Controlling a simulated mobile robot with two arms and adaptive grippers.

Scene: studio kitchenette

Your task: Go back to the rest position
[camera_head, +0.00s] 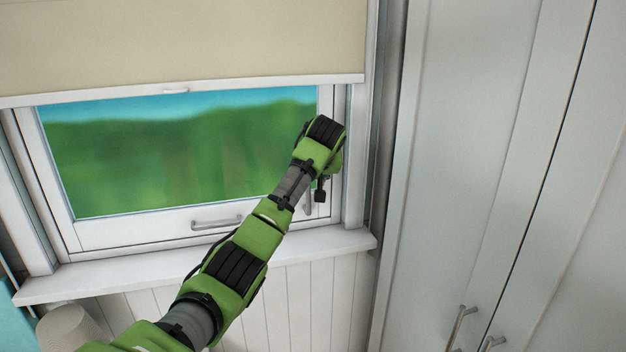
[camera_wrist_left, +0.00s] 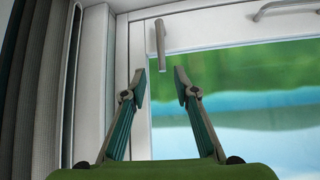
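My left arm reaches up from the bottom left in the head view to the right side of the window frame (camera_head: 150,222). My left gripper (camera_wrist_left: 160,80) is open and empty in the left wrist view, its two fingers apart. In the head view it is mostly hidden behind my green wrist. A small upright window handle (camera_wrist_left: 160,42) shows just beyond the gap between the fingertips, with no visible grip on it. Its lower part shows beside my wrist in the head view (camera_head: 308,205). My right gripper is in neither view.
A beige blind (camera_head: 180,40) covers the window's top. A sill (camera_head: 200,266) juts out below, with a horizontal bar handle (camera_head: 216,222) above it. A tall grey cabinet (camera_head: 470,150) with bar handles stands close on the right. A rounded beige object (camera_head: 68,328) is at bottom left.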

